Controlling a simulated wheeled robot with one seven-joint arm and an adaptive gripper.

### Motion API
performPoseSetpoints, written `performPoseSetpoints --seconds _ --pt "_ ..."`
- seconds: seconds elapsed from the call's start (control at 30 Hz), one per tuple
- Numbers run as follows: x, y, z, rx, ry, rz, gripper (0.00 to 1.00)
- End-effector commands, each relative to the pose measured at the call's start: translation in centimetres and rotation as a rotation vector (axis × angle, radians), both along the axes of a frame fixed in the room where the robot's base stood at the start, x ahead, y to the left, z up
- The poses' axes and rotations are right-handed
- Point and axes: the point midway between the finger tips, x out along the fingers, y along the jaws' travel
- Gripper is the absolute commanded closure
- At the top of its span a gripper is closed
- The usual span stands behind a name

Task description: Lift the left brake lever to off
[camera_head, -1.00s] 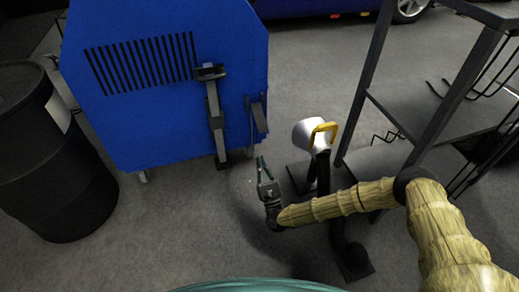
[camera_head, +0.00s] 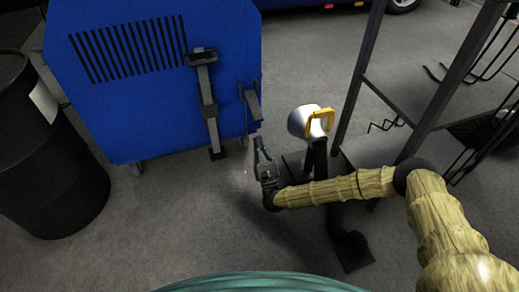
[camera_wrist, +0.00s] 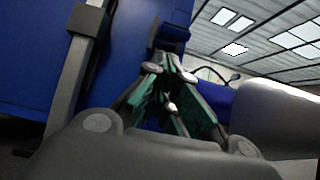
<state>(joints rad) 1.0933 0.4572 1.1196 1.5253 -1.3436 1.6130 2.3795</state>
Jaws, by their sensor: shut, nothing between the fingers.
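A short dark grey lever (camera_head: 253,104) hangs at the right edge of the blue cabinet and slants down; I take it to be the brake lever. No label can be read. My gripper (camera_head: 259,142) is just below the lever's lower end, with its fingers pointing up towards it. In the wrist view my gripper (camera_wrist: 168,66) has green-sided fingers that converge at the tips; it is shut and empty. A dark piece (camera_wrist: 170,35), probably the lever, shows just beyond the tips. I cannot tell whether they touch it.
The blue cabinet (camera_head: 115,110) carries a grey upright bar (camera_head: 208,105) left of the lever. A white rounded head with a yellow handle (camera_head: 319,118) stands close to the right of my gripper. A dark shelf rack (camera_head: 430,85) is farther right, a black drum (camera_head: 45,150) far left.

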Motion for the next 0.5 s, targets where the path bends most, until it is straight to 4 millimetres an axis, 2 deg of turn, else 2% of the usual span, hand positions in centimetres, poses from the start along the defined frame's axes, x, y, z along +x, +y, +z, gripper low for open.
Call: performPoseSetpoints --seconds 0.2,0.5 --pt "2.6 0.7 1.9 0.001 -0.002 -0.001 1.0" --pt "4.4 1.4 3.7 0.0 -0.001 0.0 1.0"
